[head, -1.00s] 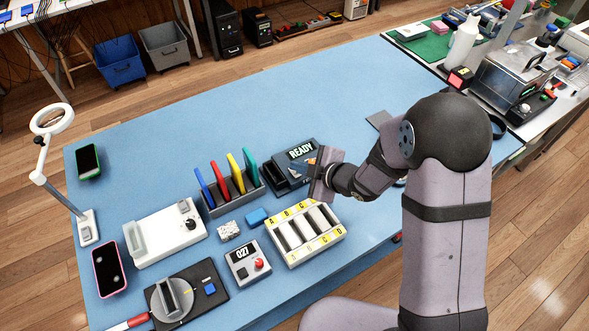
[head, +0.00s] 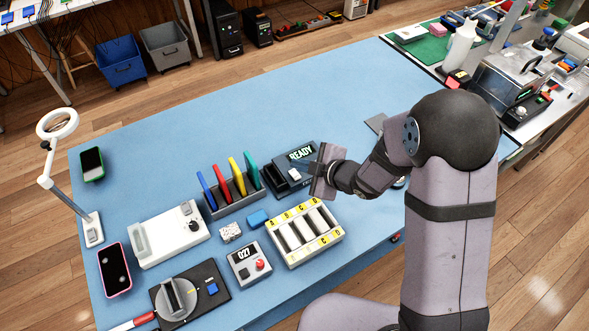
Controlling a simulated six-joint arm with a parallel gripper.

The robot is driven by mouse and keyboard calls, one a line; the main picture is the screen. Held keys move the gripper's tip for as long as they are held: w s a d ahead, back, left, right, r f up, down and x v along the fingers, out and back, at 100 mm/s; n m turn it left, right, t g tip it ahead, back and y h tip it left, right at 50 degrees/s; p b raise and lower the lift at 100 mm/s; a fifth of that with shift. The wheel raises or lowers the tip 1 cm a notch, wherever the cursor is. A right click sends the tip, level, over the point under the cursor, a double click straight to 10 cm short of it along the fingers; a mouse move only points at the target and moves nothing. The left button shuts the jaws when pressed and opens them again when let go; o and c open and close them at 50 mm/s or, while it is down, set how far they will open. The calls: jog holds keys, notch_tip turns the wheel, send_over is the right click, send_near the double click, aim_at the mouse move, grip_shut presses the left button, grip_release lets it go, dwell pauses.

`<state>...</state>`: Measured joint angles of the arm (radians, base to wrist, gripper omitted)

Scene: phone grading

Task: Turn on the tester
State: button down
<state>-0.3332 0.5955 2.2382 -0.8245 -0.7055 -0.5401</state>
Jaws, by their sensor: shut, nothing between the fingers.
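Left of the device is a rack of coloured panels (head: 232,192). The table's far part is clear.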

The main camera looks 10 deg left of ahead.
notch_tip(320, 180, up, 3)
jog(key=shift+s+d+f+p, duration=0.15)
jog(key=shift+p, duration=0.7)
jog(key=d+r+m+h, duration=0.1)
jog(key=d+m+h, duration=0.75)
jog(key=d, duration=1.05)
jog(key=s+d+r+m+g, duration=0.1)
jog(key=s+d+m+g, duration=0.2)
jog(key=s+m, duration=0.3)
jog(key=s+d+r+m+g, duration=0.1)
jog(key=s+d+m+g, duration=0.2)
jog(key=s, duration=1)
jog(key=d+m, duration=0.1)
jog(key=m, duration=0.2)
jog(key=shift+s+d+r, duration=0.3)
jog(key=shift+d+r, duration=0.1)
